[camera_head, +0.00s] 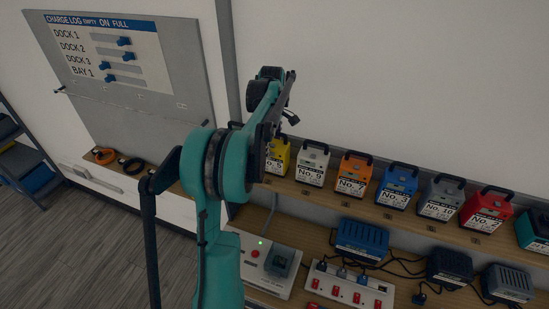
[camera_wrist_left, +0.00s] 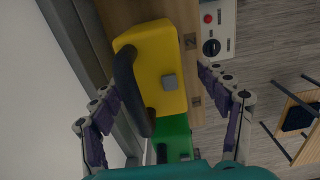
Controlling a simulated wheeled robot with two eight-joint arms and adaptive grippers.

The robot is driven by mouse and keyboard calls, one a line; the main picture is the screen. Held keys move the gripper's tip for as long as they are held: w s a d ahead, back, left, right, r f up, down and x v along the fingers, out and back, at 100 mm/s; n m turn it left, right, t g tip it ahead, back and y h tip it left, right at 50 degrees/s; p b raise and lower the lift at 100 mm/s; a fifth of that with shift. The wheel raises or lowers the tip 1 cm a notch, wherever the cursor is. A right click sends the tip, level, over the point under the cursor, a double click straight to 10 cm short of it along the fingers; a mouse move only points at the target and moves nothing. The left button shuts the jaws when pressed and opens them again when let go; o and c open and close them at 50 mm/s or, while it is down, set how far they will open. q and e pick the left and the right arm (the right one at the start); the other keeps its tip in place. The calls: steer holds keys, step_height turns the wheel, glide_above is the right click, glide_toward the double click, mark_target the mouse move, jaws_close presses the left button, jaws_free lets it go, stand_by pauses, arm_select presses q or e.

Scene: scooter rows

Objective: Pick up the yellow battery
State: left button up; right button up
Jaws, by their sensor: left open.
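The yellow battery (camera_head: 277,158) stands on the upper wooden shelf at the left of a row of batteries. My left arm hides most of it in the head view. In the left wrist view the yellow battery (camera_wrist_left: 172,62) fills the upper middle, with its black handle (camera_wrist_left: 130,88) toward the left. My left gripper (camera_head: 287,108) is above it in the head view. In the wrist view its open fingers (camera_wrist_left: 158,82) lie to either side of the battery in the picture, holding nothing. I cannot tell how much depth is between them. My right gripper is not in view.
A green battery (camera_wrist_left: 174,132) sits close to the yellow one. White No. 9 (camera_head: 312,165), orange (camera_head: 353,174) and other batteries continue rightward. The wall is close behind.

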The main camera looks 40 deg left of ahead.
mark_target(279, 164)
arm_select(q)
steer(key=f, duration=0.4)
steer(key=shift+w+d+f+p, duration=0.15)
steer(key=shift+w+f+p, duration=0.2)
steer(key=shift+f, duration=0.05)
steer(key=shift+s, duration=0.15)
steer(key=c, duration=0.4)
jaws_close()
